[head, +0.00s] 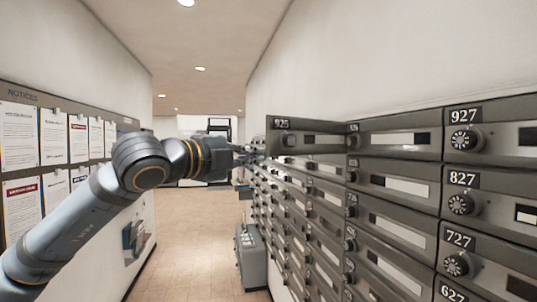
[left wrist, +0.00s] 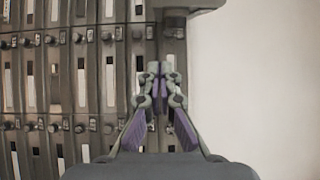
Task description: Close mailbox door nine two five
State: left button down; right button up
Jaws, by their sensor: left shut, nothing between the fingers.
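Mailbox door 925 (head: 318,142) is a dark grey panel with a white label strip, in the top row of the mailbox wall. It stands out from the wall, swung open, with its numbered front facing me. My left gripper (head: 256,153) is shut and empty at the door's outer left edge. I cannot tell whether it touches the door. In the left wrist view the closed fingers (left wrist: 153,72) lie in front of the mailbox rows, below a dark panel at the top edge that may be the door. My right gripper is not in view.
Shut mailboxes 927 (head: 505,135), 827 (head: 497,196) and 727 (head: 495,255) with round dials are at the right. A notice board (head: 55,150) hangs on the left wall. A grey box (head: 251,258) stands low by the mailboxes. The corridor floor (head: 195,240) between is clear.

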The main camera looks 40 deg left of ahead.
aim_at(272, 153)
pick_arm(q)
jog(key=w+p, duration=0.3)
jog(key=w+a+p, duration=0.1)
jog(key=w+p, duration=0.2)
jog(key=w, duration=0.1)
jog(key=w+p, duration=0.3)
jog(key=shift+w+a+p, duration=0.35)
jog(key=shift+w+p, duration=0.05)
jog(key=shift+a, duration=0.55)
jog(key=shift+w, duration=0.15)
